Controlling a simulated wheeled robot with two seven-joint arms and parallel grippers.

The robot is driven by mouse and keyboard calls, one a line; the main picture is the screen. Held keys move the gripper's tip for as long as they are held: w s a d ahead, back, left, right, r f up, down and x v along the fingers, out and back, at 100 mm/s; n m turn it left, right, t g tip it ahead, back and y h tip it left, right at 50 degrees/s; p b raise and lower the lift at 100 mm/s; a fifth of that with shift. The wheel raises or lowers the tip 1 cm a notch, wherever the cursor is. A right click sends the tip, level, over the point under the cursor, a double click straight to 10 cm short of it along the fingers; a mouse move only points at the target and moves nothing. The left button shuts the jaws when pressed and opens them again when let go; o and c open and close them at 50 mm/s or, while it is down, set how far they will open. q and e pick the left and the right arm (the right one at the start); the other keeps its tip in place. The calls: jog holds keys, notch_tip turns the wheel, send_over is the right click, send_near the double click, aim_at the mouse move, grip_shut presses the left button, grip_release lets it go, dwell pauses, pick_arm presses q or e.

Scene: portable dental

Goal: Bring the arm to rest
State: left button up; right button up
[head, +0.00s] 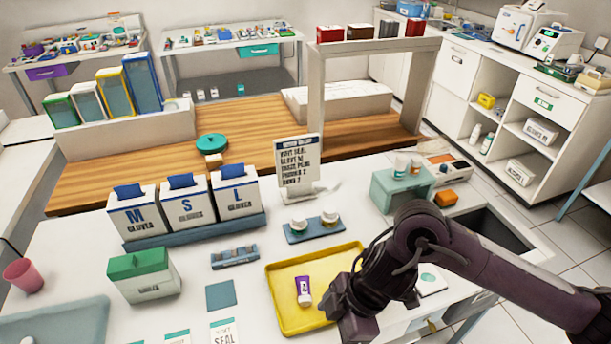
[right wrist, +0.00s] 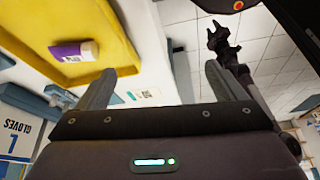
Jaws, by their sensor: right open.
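My right gripper (head: 357,325) hangs at the front right edge of the yellow tray (head: 278,292) in the head view. In the right wrist view, its two grey fingers (right wrist: 157,78) stand wide apart with nothing between them. A purple and white tube (head: 303,290) lies in the tray, left of the gripper and apart from it; it also shows in the right wrist view (right wrist: 75,50). A small dark arm end with prongs (right wrist: 222,42) shows in the right wrist view, seemingly my left gripper; its jaw state is unclear. My left arm is out of the head view.
Glove boxes (head: 188,205), a green-lidded box (head: 144,273) and a blue tray with two cups (head: 313,228) stand on the white counter. A teal stand (head: 402,187) and a dark sink (head: 492,232) lie beyond my right arm. Tiled floor is at right.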

jog(key=w+a+r+m+t+y, duration=0.15)
jog(key=a+r+t+y, duration=0.4)
jog(key=a, duration=0.65)
jog(key=w+d+m+t+h, duration=0.35)
jog(key=d+m+h, duration=0.25)
jog(key=d+m, duration=0.5)
jog(key=s+d+f+m+g+h, duration=0.25)
jog(key=s+d+f, duration=0.2)
jog(key=d, duration=0.35)
jog(key=s+d+f+m+g+h, duration=0.1)
jog(key=s+d+f+m+g, duration=0.15)
jog(key=s+d, duration=0.4)
notch_tip(320, 180, down, 31)
jog(key=s+d+g, duration=0.1)
jog(key=s, duration=0.1)
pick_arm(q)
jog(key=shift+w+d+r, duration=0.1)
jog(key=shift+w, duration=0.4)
pick_arm(e)
jog(key=s+d+f, duration=0.1)
jog(key=s+f, duration=0.7)
jog(key=s, duration=0.1)
jog(key=s+d+f+g, duration=0.1)
jog(key=s+d+f, duration=0.1)
jog(key=s+f, duration=0.7)
jog(key=shift+s+d+f+h, duration=0.25)
jog(key=shift+s+d+h, duration=0.05)
jog(key=shift+s, duration=0.3)
